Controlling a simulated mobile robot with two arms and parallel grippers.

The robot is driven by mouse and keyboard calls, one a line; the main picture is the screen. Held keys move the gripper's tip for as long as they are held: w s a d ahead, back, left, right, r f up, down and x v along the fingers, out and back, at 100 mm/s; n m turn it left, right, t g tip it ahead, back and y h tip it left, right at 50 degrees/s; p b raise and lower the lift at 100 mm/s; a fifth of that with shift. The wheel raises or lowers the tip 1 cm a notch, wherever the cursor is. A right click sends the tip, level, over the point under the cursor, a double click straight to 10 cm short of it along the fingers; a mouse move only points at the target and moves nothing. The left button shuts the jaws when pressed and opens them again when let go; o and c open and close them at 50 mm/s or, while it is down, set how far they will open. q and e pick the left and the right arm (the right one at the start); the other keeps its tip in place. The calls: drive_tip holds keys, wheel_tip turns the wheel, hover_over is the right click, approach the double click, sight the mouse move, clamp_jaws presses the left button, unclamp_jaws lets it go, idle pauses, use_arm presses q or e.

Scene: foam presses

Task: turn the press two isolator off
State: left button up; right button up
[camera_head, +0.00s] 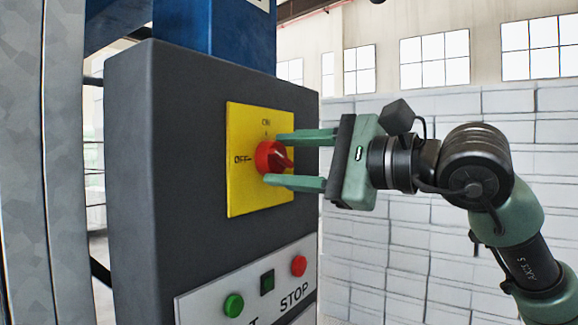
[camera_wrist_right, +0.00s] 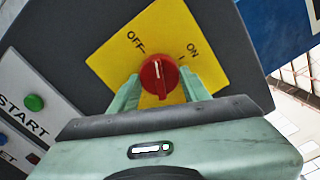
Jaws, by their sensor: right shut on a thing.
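The isolator's red rotary knob (camera_head: 268,157) sits on a yellow plate (camera_head: 245,194) on the dark grey cabinet. The plate reads ON at the top and OFF at the left in the head view. My right gripper (camera_head: 273,159) reaches in from the right, shut on the knob, one finger above and one below. In the right wrist view the knob (camera_wrist_right: 159,77) lies between the fingers (camera_wrist_right: 160,92). Its white line points up there, between the words OFF and ON. My left gripper is not in view.
A grey metal post (camera_head: 62,170) stands at the left. A white block wall (camera_head: 440,270) is behind my right arm.

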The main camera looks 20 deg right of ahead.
drive_tip(key=n, duration=0.5)
drive_tip(key=shift+r, duration=0.1)
idle(0.5)
drive_tip(key=o, duration=1.4)
drive_tip(key=shift+w, duration=0.1)
drive_tip(key=shift+c, duration=0.2)
drive_tip(key=shift+b, duration=0.3)
drive_tip(key=b+v, duration=0.2)
drive_tip(key=v, duration=0.5)
drive_tip(key=shift+s+d+b, duration=0.2)
drive_tip(key=shift+s+b, duration=0.15)
